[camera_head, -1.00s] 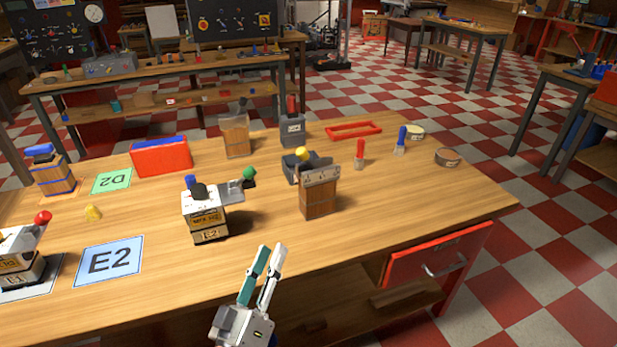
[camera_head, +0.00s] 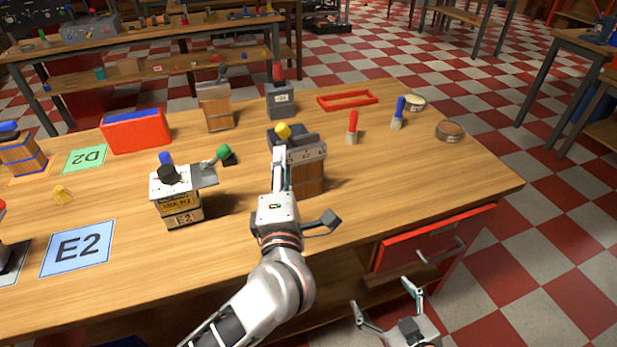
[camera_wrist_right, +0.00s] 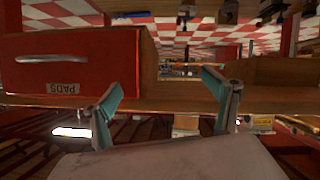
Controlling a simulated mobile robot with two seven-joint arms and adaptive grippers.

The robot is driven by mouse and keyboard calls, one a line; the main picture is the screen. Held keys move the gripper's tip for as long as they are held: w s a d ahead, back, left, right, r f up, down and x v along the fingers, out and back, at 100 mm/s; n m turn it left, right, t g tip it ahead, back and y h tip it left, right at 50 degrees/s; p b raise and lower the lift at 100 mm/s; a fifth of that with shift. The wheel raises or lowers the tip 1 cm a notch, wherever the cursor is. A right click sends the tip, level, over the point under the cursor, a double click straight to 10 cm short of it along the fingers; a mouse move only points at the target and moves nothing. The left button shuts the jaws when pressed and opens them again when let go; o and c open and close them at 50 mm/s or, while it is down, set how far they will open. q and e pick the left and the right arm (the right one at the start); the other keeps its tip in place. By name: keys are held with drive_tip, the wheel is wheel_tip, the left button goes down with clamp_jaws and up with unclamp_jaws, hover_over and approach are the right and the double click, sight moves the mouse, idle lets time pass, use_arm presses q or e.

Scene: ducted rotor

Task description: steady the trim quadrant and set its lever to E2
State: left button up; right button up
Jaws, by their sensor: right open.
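A wooden box device (camera_head: 309,179) stands mid-table, with a pale marked plate on top and a lever with a yellow knob (camera_head: 283,130). A second device, white and wood (camera_head: 176,201), has a green-knobbed lever (camera_head: 223,152) and a label that seems to read E2. I cannot read which one is the trim quadrant. A blue E2 card (camera_head: 77,250) lies on the left. My left gripper (camera_head: 281,158) is at the yellow-knobbed device's left front edge; contact and finger opening are unclear. My right gripper (camera_head: 390,304) is open and empty, below the table's front edge; its fingers (camera_wrist_right: 168,95) show in the wrist view.
A red drawer (camera_head: 435,238) is under the table's front right; the wrist view shows a drawer labelled PADS (camera_wrist_right: 75,65). A red box (camera_head: 136,132), red frame (camera_head: 347,99), brushes and round tins stand around the devices. The table's right front is clear.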

sight(306, 171)
drive_tip(key=w+a+r+t, duration=0.1)
drive_tip(key=w+r, duration=0.3)
drive_tip(key=r, duration=0.2)
drive_tip(key=w+a+r+n+t+y, duration=0.1)
drive_tip(key=w+a+r+t, duration=0.1)
drive_tip(key=w+r, duration=0.3)
drive_tip(key=w+a+r+t+y, duration=0.1)
drive_tip(key=w+a+r, duration=0.1)
drive_tip(key=w+r, duration=0.2)
drive_tip(key=shift+w+a+r+n+t, duration=0.15)
drive_tip(key=shift+r+n, duration=0.05)
drive_tip(key=shift+r, duration=0.6)
drive_tip(key=shift+w+a+r+n+t, duration=0.1)
drive_tip(key=shift+r+n+t, duration=0.1)
drive_tip(key=shift+r, duration=0.6)
drive_tip(key=w+a, duration=0.2)
drive_tip(key=a, duration=0.1)
drive_tip(key=w+a+m, duration=0.1)
drive_tip(key=w+a, duration=0.1)
drive_tip(key=a, duration=0.1)
drive_tip(key=w+a+m+g+y, duration=0.1)
drive_tip(key=w+a, duration=0.2)
drive_tip(key=shift+a+r, duration=0.25)
drive_tip(key=shift+a, duration=0.1)
drive_tip(key=shift+w+a+m, duration=0.5)
drive_tip(key=shift+w+a, duration=0.05)
drive_tip(key=shift+w, duration=0.05)
drive_tip(key=x, duration=0.7)
drive_tip(key=shift+w+a, duration=0.1)
drive_tip(key=c, duration=1.5)
